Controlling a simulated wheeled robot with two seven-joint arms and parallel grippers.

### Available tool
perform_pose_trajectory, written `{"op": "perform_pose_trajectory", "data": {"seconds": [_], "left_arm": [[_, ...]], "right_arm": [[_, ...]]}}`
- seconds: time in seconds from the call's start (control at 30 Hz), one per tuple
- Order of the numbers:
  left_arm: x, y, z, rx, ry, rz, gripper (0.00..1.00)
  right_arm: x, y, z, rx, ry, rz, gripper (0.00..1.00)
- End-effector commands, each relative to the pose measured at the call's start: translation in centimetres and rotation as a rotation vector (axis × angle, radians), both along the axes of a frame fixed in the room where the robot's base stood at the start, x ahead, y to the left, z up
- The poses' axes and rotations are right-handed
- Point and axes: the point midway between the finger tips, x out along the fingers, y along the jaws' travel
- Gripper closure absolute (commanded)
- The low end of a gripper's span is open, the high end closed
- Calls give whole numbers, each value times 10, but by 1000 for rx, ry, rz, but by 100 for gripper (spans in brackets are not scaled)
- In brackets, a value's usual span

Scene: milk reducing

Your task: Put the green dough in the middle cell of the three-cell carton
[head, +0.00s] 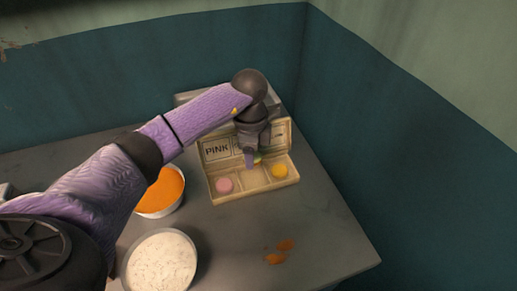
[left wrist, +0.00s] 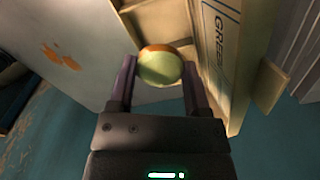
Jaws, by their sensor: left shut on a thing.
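In the head view my left gripper (head: 252,160) points down over the middle of the beige three-cell carton (head: 246,191), shut on the dough, which is mostly hidden there. A pink dough (head: 224,185) lies in the carton's left cell and an orange-yellow dough (head: 280,171) in its right cell. The open lid reads PINK in the head view; GREEN shows in the left wrist view. My right gripper is not in view.
A bowl of orange stuff (head: 163,192) and a bowl of whitish stuff (head: 160,262) stand left of the carton. Orange flakes (head: 280,252) lie on the grey table (head: 325,235). The table's right side is otherwise clear; teal walls stand behind.

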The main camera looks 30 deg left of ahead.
Motion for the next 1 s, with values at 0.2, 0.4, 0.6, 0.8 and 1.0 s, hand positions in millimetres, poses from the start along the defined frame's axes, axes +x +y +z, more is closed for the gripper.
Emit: {"op": "perform_pose_trajectory", "data": {"seconds": [0.2,0.4,0.6,0.8,1.0], "left_arm": [[0,1,-12,1,1,31,94],[0,1,-36,1,4,29,94],[0,1,-53,0,2,28,94],[0,1,-57,0,1,28,94],[0,1,-56,0,0,27,94]], "right_arm": [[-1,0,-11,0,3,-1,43],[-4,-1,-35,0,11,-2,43],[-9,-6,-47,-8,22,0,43],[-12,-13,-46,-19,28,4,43],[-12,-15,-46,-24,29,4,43]]}}
